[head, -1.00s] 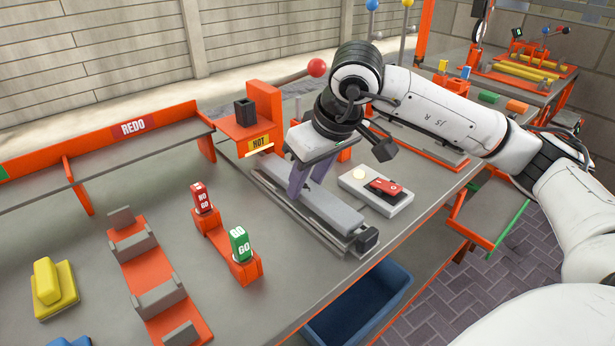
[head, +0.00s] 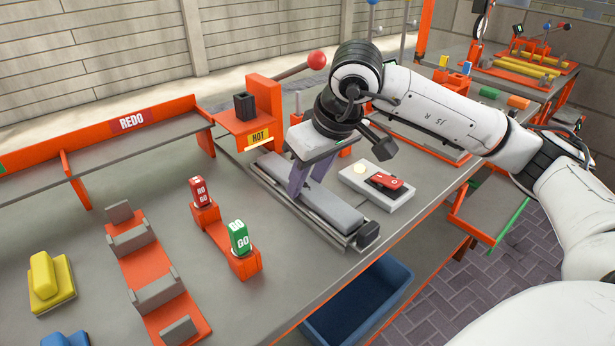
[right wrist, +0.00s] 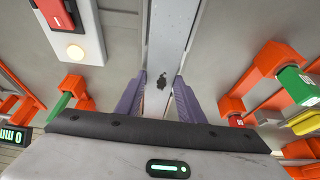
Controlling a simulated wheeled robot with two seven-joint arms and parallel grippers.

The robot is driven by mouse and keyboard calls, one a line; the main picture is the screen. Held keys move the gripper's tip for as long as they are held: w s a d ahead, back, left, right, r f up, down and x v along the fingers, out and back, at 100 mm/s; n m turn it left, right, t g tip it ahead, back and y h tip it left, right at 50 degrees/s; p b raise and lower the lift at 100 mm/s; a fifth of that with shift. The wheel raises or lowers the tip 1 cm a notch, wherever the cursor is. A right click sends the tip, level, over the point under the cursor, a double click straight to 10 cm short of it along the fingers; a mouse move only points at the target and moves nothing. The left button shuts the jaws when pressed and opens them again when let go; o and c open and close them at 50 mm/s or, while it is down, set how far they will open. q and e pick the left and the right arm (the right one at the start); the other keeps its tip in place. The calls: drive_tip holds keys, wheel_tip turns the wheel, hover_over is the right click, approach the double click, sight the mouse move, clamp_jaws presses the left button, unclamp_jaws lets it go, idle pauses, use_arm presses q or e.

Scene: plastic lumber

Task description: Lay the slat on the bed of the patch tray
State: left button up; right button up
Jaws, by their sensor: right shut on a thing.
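The slat (head: 336,210) is a long grey board, lying lengthwise over the patch tray and looking level. A dark patch marks its face in the right wrist view (right wrist: 172,40). The patch tray (head: 292,210) is a narrow metal tray with low side rails and a dark block at its near end. My right gripper (head: 306,182) is shut on the slat, its purple fingers on both sides of it. The slat sits low between the rails; whether it touches the bed is hard to tell. My left gripper is not in view.
An orange press with a HOT sign (head: 258,138) stands at the tray's far end. A grey box with a red switch (head: 384,181) is to the right. An orange stand with NO GO and GO blocks (head: 239,238) is to the left. A blue bin (head: 358,300) is below the table edge.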

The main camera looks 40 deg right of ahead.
drive_tip(key=shift+f, duration=0.15)
drive_tip(key=o, duration=1.3)
drive_tip(key=v, duration=1)
drive_tip(key=shift+r+p, duration=0.25)
drive_tip(key=shift+p, duration=0.15)
